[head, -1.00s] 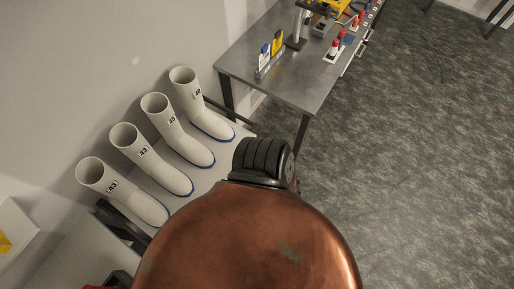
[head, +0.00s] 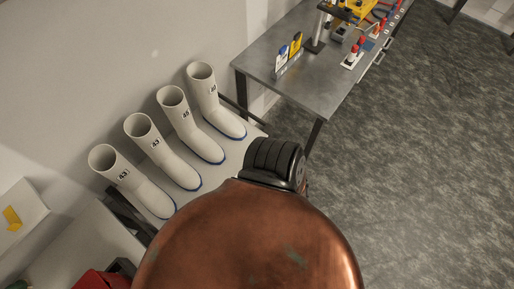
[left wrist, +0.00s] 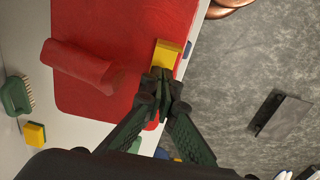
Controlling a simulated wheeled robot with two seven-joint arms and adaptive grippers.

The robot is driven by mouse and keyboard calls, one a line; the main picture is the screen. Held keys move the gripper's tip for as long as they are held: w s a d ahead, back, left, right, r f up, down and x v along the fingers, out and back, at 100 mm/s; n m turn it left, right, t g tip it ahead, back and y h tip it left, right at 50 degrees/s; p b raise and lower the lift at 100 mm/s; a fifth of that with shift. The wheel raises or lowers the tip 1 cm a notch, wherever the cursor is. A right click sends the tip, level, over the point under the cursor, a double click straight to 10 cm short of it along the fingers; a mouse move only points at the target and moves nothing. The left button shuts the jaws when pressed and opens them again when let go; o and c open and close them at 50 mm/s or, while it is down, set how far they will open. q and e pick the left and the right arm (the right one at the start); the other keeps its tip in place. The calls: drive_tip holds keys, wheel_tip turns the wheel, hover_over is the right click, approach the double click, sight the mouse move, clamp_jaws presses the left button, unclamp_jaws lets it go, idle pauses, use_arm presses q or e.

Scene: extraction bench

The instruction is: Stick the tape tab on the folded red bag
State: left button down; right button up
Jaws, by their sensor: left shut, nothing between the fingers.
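In the left wrist view the red bag (left wrist: 115,30) lies flat on a pale surface, with a rolled or folded flap (left wrist: 82,66) on its left. A yellow block (left wrist: 166,54) rests at the bag's right edge; I cannot tell whether it carries the tape tab. My left gripper (left wrist: 162,84) is shut and empty, its tips just below the yellow block and over the bag; contact is unclear. In the head view a red shape (head: 98,280) shows at the bottom left, mostly cut off. My right gripper is in neither view.
Open grey floor (left wrist: 240,80) is right of the surface. Several white boots (head: 180,125) stand by the wall, before a metal table (head: 290,85).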

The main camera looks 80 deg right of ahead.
use_arm(q)
drive_tip(key=shift+r+p, duration=0.95)
drive_tip(key=shift+r, duration=2.25)
drive_tip(key=shift+f, duration=0.1)
